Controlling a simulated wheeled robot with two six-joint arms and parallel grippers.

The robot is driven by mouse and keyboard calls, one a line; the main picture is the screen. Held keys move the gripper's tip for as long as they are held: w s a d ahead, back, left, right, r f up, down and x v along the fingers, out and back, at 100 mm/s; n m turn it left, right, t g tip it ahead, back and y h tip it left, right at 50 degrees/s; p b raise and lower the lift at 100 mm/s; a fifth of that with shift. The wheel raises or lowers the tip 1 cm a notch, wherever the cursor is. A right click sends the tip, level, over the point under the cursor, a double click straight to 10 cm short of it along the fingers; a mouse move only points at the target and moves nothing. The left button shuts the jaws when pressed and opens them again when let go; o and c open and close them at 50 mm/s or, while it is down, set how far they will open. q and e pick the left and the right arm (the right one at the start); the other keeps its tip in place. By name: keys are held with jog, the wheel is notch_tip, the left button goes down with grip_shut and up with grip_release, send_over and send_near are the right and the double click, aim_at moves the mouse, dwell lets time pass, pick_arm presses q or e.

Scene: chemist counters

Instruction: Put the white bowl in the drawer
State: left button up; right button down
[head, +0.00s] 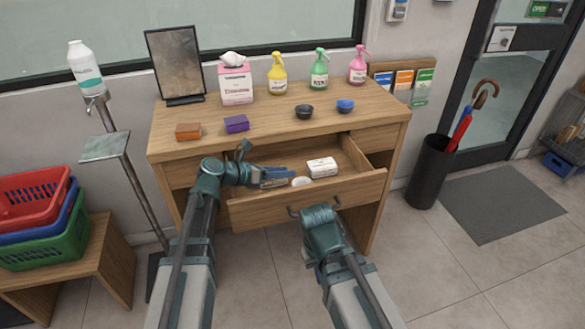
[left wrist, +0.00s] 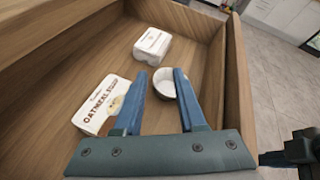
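The white bowl (head: 301,181) is inside the open drawer (head: 330,190), near its front wall. It also shows in the left wrist view (left wrist: 165,84), just past my left fingertips, with the right-hand finger covering part of it. My left gripper (head: 283,176) is over the drawer beside the bowl. In the left wrist view its blue fingers (left wrist: 160,76) are apart with nothing clamped between them. My right gripper (head: 316,212) is at the drawer's front handle (head: 337,203); its fingers are hidden, so I cannot tell whether it grips the handle.
A white box (head: 321,167) and an oatmeal box (left wrist: 103,104) lie in the drawer. On the tabletop stand a black bowl (head: 304,111), a blue bowl (head: 345,105), an orange box (head: 188,131), a purple box (head: 236,124), a tissue box (head: 236,84) and spray bottles.

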pick_arm(q)
jog(key=p+v, duration=0.2)
jog(key=v, duration=0.5)
jog(key=shift+s+a, duration=0.2)
jog(key=shift+a, duration=0.15)
jog(key=shift+r, duration=0.15)
